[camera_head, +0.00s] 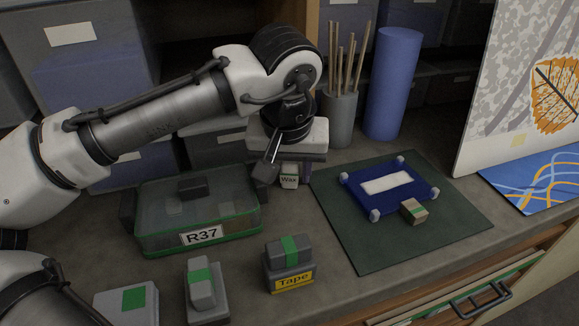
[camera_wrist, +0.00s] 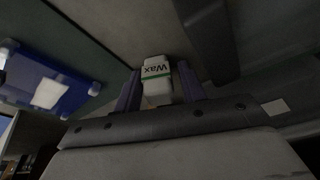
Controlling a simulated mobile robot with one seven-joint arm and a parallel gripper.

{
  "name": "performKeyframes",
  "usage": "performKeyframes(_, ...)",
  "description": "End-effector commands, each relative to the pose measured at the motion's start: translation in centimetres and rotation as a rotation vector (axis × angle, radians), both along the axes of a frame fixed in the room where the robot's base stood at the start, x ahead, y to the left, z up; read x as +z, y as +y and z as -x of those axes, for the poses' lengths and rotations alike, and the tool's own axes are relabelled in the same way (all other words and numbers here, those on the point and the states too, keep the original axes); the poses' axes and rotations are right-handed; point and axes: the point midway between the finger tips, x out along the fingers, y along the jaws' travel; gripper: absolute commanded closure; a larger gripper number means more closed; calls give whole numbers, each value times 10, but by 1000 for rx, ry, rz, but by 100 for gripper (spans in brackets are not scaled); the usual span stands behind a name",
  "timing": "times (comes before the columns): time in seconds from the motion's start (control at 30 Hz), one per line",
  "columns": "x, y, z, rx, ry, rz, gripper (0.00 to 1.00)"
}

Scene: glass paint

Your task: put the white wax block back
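The white wax block (camera_head: 289,182), with a black "Wax" label and a green band, is upright at the back of the worktop, just left of the green mat. My gripper (camera_head: 290,170) points down over it. In the wrist view the block (camera_wrist: 157,72) lies between the two fingers (camera_wrist: 160,85) of my gripper, close to both. I cannot tell whether they press on it. My wrist hides the block's upper part in the head view, and whether its base touches the worktop is unclear.
A clear box labelled R37 (camera_head: 200,236) stands left of the block. In front are a grey Tape holder (camera_head: 290,281) and another green-banded block (camera_head: 202,288). A blue frame (camera_head: 362,201) and small tan block (camera_head: 414,211) lie on the green mat (camera_head: 345,242). A stick cup (camera_head: 340,118) stands behind.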

Motion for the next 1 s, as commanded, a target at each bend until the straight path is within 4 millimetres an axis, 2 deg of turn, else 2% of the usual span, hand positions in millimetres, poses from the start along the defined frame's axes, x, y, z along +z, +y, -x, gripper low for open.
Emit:
performKeyframes(0.4, 0, -2, 0, -4, -1, 4, 53)
performKeyframes(0.57, 9, -2, 1, -4, -1, 5, 53)
performKeyframes(1.0, 94, 1, 25, -3, -2, 4, 53)
